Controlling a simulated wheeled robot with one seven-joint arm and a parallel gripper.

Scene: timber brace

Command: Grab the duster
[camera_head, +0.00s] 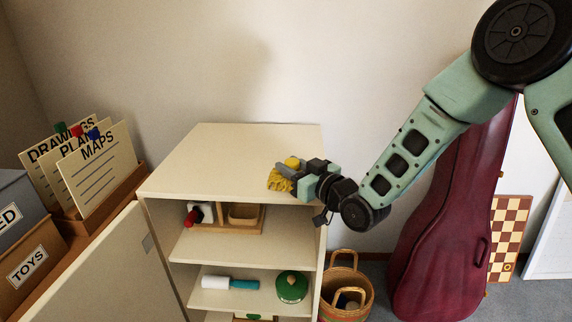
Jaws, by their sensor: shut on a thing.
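The duster (277,182) looks like a yellow, fluffy-edged thing at the top right of the cream cabinet (215,165). My gripper (287,177) reaches in from the right and is shut on it. A rounded yellow part shows above the jaws. The jaws hide much of the duster, and I cannot tell whether it touches the cabinet top.
The cabinet's shelves hold a wooden tray (245,215), a blue-and-white roller (230,283) and a green round thing (292,286). Its door (105,275) stands open at left. A basket (345,285) and a maroon instrument case (445,235) stand to the right.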

